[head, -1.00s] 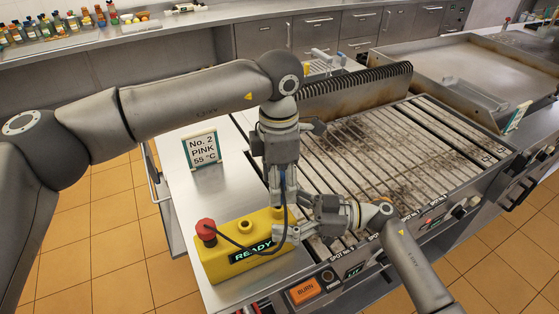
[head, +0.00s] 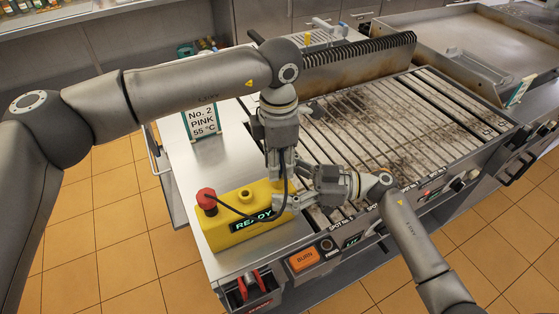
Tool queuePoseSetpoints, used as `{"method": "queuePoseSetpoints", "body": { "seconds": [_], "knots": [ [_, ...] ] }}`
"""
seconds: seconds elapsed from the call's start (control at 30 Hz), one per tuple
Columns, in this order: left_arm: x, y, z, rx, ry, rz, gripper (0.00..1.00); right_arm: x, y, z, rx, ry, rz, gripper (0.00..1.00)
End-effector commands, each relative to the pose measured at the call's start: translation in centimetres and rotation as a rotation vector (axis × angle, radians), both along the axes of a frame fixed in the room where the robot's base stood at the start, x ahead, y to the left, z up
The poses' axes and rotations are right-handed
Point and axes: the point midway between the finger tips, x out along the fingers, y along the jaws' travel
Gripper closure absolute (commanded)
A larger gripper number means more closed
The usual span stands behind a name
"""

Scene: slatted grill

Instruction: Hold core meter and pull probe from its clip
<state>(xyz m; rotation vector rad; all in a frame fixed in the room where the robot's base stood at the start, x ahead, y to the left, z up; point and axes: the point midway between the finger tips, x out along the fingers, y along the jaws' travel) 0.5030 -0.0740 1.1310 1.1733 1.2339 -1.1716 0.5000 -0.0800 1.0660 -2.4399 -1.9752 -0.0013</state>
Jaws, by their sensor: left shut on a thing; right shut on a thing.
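The core meter (head: 228,232) is a yellow box with a lit READY display and a red knob (head: 206,198) on its left end. It sits on the steel counter left of the grill. My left gripper (head: 278,176) points down above the meter's right part. It is shut on the probe, which the fingers mostly hide. A black cable loops from the meter's left end up to this gripper. The clip is hidden, so I cannot tell whether the probe is still in it. My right gripper (head: 294,202) comes from the right and is shut on the meter's right end.
The slatted grill (head: 375,130) lies just right of the meter. A sign reading No. 2 PINK 55 °C (head: 202,122) stands behind it on the counter. An orange BURN button (head: 303,260) is on the front panel.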

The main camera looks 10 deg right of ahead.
Motion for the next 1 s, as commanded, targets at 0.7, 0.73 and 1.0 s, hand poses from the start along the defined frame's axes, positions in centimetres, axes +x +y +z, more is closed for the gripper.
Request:
{"method": "queuePoseSetpoints", "body": {
  "seconds": [0.7,0.73,1.0],
  "knots": [
    [0.0,0.0,2.1,-0.001,-0.001,0.000,1.00,-0.3,0.2,-0.5,-0.005,0.008,0.008,0.48],
    [0.0,0.0,2.3,-0.001,-0.001,0.000,1.00,-0.3,0.2,-0.5,-0.005,0.008,0.008,0.48],
    [0.0,0.0,3.9,-0.001,-0.001,0.000,1.00,-0.3,0.2,-0.5,-0.006,0.007,0.007,0.48]
  ]
}}
